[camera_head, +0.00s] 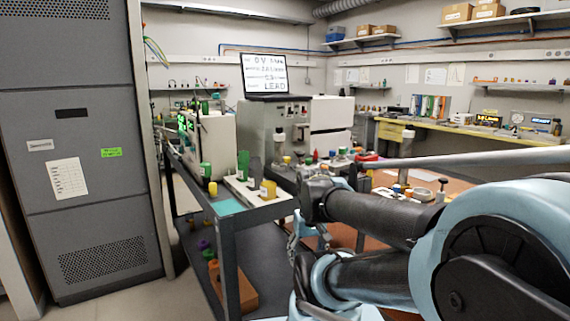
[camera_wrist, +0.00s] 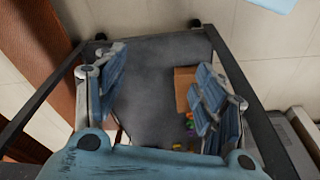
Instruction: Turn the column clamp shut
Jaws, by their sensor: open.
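The wrist view shows my gripper (camera_wrist: 160,65) with its two blue fingers wide apart and nothing between them. It points down at a dark grey lower shelf (camera_wrist: 150,80) inside a dark frame. In the head view, a grey and white instrument (camera_head: 268,125) stands on the bench behind my arm. Small dark fittings show on its front, but I cannot make out which part is the column clamp. My arm covers part of the bench front. The wrist view does not show the clamp.
A dark-framed bench (camera_head: 228,222) carries several bottles and a white tray (camera_head: 250,188). A brown box (camera_wrist: 184,84) and small coloured items lie on its lower shelf. A tall grey cabinet (camera_head: 83,200) stands left, with open floor between. A yellow-edged bench (camera_head: 465,137) runs along the back right.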

